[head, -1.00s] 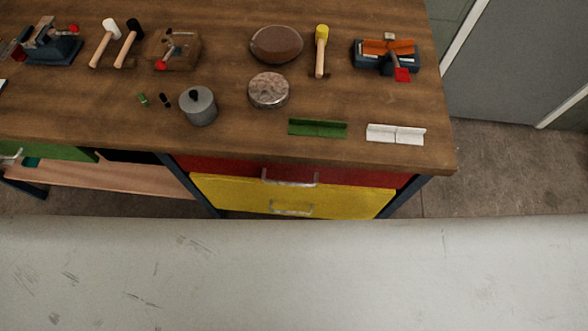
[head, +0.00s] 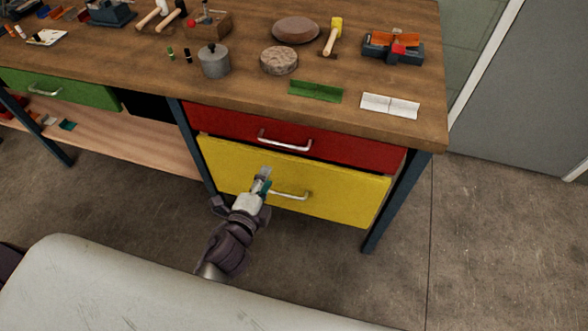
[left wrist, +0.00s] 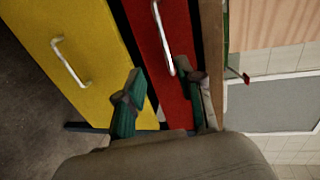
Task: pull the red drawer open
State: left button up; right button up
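The red drawer (head: 355,147) sits under the right end of the bench top and looks shut. Its silver bar handle (head: 284,141) is at the middle of its front. In the left wrist view the red drawer (left wrist: 176,100) and its handle (left wrist: 163,38) lie ahead of the fingers. My left gripper (head: 263,176) appears before the yellow drawer, below and left of the red handle in the head view. In the left wrist view its fingers (left wrist: 163,80) are spread and empty, with the handle's near end close to the gap between them. My right gripper is out of view.
The yellow drawer (head: 230,172) with its own handle (head: 290,196) is directly below the red one. A dark bench leg (head: 388,208) stands at the right. The wooden bench top (head: 365,75) holds tools and parts. The floor to the right is clear.

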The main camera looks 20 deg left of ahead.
aim_at(281, 145)
pick_arm(q)
jog(key=x, duration=1.2)
jog(key=shift+w+a+r, duration=0.15)
jog(key=shift+w+r, duration=0.1)
jog(key=shift+w, duration=0.15)
jog(key=shift+w+f, duration=0.1)
jog(key=shift+w, duration=0.6)
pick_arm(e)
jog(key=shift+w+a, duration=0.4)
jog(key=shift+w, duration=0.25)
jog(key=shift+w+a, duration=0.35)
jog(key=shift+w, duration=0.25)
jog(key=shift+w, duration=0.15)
pick_arm(q)
grip_shut()
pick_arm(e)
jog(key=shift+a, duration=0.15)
